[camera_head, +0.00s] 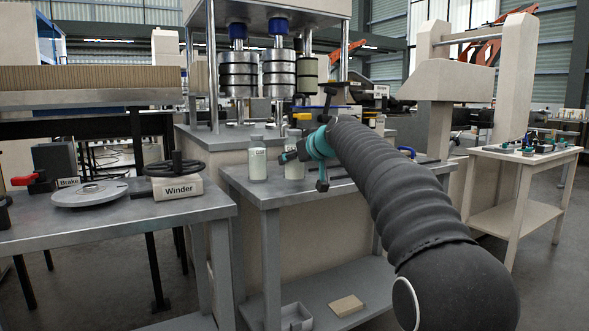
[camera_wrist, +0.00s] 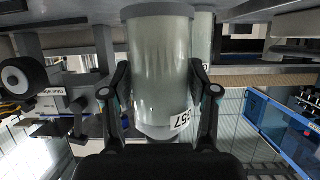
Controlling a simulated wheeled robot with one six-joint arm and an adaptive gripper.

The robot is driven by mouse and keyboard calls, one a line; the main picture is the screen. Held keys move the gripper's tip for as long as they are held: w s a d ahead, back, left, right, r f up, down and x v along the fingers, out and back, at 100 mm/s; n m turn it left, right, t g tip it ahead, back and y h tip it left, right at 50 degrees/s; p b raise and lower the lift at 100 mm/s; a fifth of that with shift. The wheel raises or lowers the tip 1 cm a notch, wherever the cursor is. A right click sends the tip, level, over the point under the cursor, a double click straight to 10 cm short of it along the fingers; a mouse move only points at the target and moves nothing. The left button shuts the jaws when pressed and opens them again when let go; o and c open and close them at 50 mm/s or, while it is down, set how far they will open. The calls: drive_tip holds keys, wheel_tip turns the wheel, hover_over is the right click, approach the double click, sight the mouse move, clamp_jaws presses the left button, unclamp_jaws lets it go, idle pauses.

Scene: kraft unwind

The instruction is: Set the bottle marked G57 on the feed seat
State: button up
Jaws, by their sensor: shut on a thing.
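A pale, translucent bottle (camera_wrist: 160,60) fills the middle of the wrist view, which is upside down. Its white label (camera_wrist: 181,121) is partly turned away, with "57" readable. My gripper (camera_wrist: 160,78) is shut on this bottle, one finger on each side. In the head view my gripper (camera_head: 298,152) is at a pale bottle (camera_head: 294,170) over the grey bench; whether its base touches the bench is unclear. A second labelled bottle (camera_head: 257,168) stands upright on the bench to its left. I cannot make out the feed seat for certain.
The grey bench (camera_head: 262,194) has a lower shelf with a tray (camera_head: 296,318) and a tan block (camera_head: 346,305). A left table holds a disc (camera_head: 90,193) and a "Winder" block (camera_head: 178,188) with a handwheel. A machine with steel columns stands behind the bottles.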

drive_tip(key=shift+f, duration=0.95)
drive_tip(key=shift+f, duration=0.1)
drive_tip(key=o, duration=1.4)
drive_tip(key=shift+f, duration=0.1)
drive_tip(key=shift+r, duration=0.25)
drive_tip(key=b+v, duration=0.2)
drive_tip(key=v, duration=1)
drive_tip(key=shift+f, duration=0.15)
